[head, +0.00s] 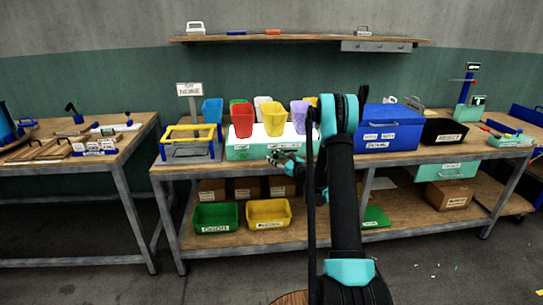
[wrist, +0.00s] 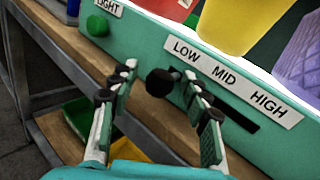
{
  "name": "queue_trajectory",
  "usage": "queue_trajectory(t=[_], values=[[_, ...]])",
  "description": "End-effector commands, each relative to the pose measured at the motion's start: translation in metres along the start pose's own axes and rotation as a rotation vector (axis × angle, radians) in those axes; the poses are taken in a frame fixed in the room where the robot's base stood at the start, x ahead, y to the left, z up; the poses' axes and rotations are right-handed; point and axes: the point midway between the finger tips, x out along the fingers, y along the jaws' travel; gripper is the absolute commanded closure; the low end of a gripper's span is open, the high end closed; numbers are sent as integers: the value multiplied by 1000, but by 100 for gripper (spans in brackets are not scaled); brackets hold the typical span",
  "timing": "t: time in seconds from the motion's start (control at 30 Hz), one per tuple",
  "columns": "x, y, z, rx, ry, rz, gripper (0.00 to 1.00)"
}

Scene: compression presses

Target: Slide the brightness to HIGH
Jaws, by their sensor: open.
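The light box (head: 240,152) is a teal unit with a lit white top on the middle workbench. In the wrist view its front panel (wrist: 145,42) carries a white label (wrist: 228,78) reading LOW, MID, HIGH. Below the label is a dark slot (wrist: 238,116) with a black round slider knob (wrist: 160,82) at its LOW end. My gripper (wrist: 165,95) is open, with one finger on each side of the knob. I cannot tell whether either finger touches it.
A green button (wrist: 97,25) sits left of the slot under a LIGHT label. The bench edge (wrist: 75,42) runs below the panel.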

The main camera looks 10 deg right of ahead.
Motion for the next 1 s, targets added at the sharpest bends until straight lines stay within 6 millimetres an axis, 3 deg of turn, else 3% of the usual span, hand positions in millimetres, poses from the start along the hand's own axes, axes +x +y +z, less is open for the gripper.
queue_trajectory(t=[0.23, 0.6, 0.87, 1.0], values=[[0, 0, 0, 0, 0, 0, 53], [0, 2, 0, 0, 0, 4, 99], [0, 2, 0, -1, -1, 7, 100], [-14, -19, -4, -1, 0, 3, 100]])
